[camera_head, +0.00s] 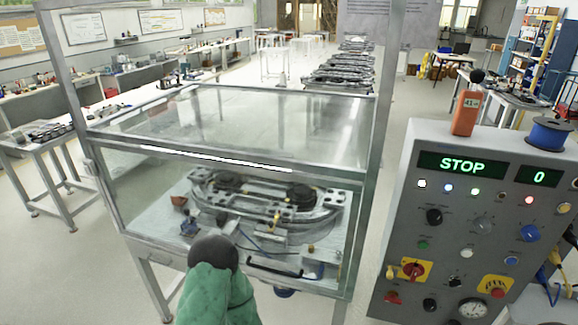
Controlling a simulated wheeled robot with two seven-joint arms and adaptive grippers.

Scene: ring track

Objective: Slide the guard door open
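The guard door (150,190) is a clear panel in a grey metal frame on the front of the machine enclosure. It spans the front opening and looks shut. A black bar handle (273,268) sits low on it, right of its middle. Behind the panel, a ring track fixture (265,200) with dark round parts shows on a pale plate. A green-covered shape with a dark rounded end stands in front of the door's lower middle and hides part of it. I see no fingers of either gripper in this view.
A grey control panel (470,225) with a STOP display (462,165), knobs and buttons stands close at right. An orange device (466,113) and a blue spool (549,134) sit on it. A small grey table (50,147) stands at left. Floor shows between enclosure and panel.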

